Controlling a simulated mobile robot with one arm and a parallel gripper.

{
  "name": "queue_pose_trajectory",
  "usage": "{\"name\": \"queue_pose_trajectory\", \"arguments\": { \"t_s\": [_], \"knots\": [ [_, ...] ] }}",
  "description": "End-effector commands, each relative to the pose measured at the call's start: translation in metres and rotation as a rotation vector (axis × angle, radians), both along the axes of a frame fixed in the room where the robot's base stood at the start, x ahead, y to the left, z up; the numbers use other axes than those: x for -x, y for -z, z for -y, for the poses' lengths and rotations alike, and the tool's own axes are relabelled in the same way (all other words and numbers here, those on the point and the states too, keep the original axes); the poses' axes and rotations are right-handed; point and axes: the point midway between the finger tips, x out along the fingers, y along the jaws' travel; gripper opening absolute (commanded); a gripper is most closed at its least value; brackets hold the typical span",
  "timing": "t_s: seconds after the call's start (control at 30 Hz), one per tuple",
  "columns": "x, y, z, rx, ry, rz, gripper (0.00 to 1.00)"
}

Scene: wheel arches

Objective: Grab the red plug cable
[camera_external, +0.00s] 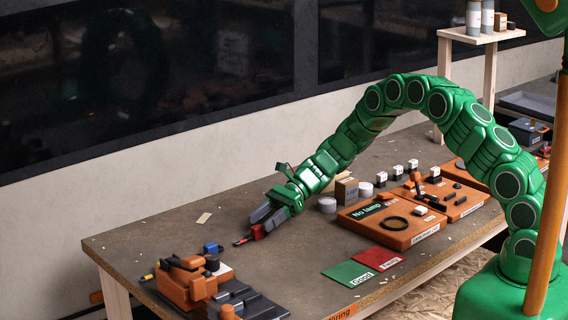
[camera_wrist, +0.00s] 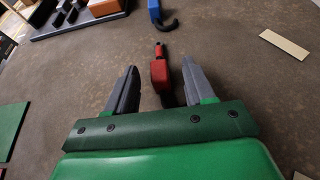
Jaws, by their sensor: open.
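The red plug cable (camera_wrist: 159,73) lies on the brown table in the wrist view, a red block body with a thin tip pointing away from me. My gripper (camera_wrist: 161,82) is open, its two grey fingers on either side of the red body with a gap on each side. Part of the plug's near end is hidden behind the green gripper mount. In the external view the red plug (camera_external: 257,232) shows at the fingers of my gripper (camera_external: 261,222), close to the tabletop. I cannot tell whether the fingers touch it.
A blue plug (camera_external: 211,248) with a dark hooked end lies just beyond the red one. An orange device (camera_external: 186,283) on a dark base stands at the near left end. Green (camera_external: 348,274) and red (camera_external: 378,258) cards and orange trays (camera_external: 392,222) lie to the right.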

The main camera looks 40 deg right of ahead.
Motion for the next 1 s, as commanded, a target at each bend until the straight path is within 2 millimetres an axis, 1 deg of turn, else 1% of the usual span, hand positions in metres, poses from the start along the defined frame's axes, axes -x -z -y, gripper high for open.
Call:
{"name": "queue_pose_trajectory", "arguments": {
  "t_s": [0.33, 0.43, 0.63, 0.9, 0.97, 1.0],
  "knots": [
    [0.003, 0.015, -0.039, 0.0, -0.004, -0.001, 0.53],
    [0.002, 0.017, -0.044, -0.001, -0.002, 0.0, 0.53],
    [0.002, 0.018, -0.044, -0.001, -0.002, -0.001, 0.53],
    [0.002, 0.018, -0.043, 0.0, -0.002, -0.001, 0.12],
    [0.002, 0.018, -0.043, 0.0, -0.002, -0.001, 0.03],
    [0.002, 0.018, -0.043, 0.0, -0.002, -0.001, 0.0]
  ]
}}
